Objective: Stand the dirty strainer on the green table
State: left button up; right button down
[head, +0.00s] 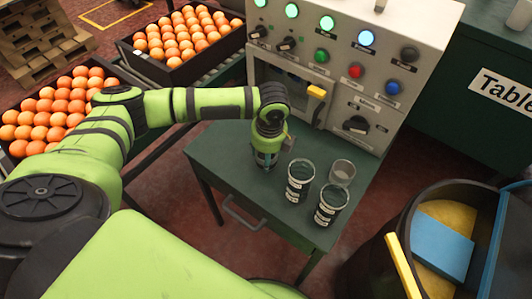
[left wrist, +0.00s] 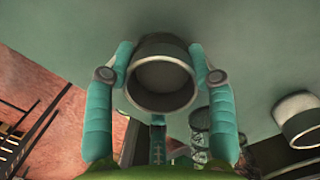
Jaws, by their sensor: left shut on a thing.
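My left gripper (head: 266,158) points down over the dark green table (head: 222,160), left of the cups. In the left wrist view its two teal fingers (left wrist: 160,80) are shut on the sides of a grey, round, cup-like thing with a dark inside, which I take for the strainer (left wrist: 162,78). In the head view the gripper mostly hides it. I cannot tell how dirty it is or whether it touches the table top. My right gripper is not in view.
Two dark labelled cups (head: 299,182) (head: 331,205) and a clear grey one (head: 342,172) stand just right of the gripper. A control panel (head: 340,60) rises behind. Orange crates stand left, a bin (head: 405,235) right. A dark green surface (head: 480,130) bears a "Table" sign.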

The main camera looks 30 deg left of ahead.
pick_arm(q)
jog(key=o, duration=1.2)
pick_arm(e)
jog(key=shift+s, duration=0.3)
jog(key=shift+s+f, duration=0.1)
pick_arm(q)
jog(key=r, duration=0.6)
jog(key=shift+s+d+r+p, duration=0.1)
jog(key=shift+d+r+p, duration=0.1)
jog(key=shift+d+p, duration=0.15)
jog(key=r, duration=0.5)
jog(key=shift+s+d+r+p, duration=0.2)
jog(key=shift+d+r+p, duration=0.1)
jog(key=shift+r, duration=0.1)
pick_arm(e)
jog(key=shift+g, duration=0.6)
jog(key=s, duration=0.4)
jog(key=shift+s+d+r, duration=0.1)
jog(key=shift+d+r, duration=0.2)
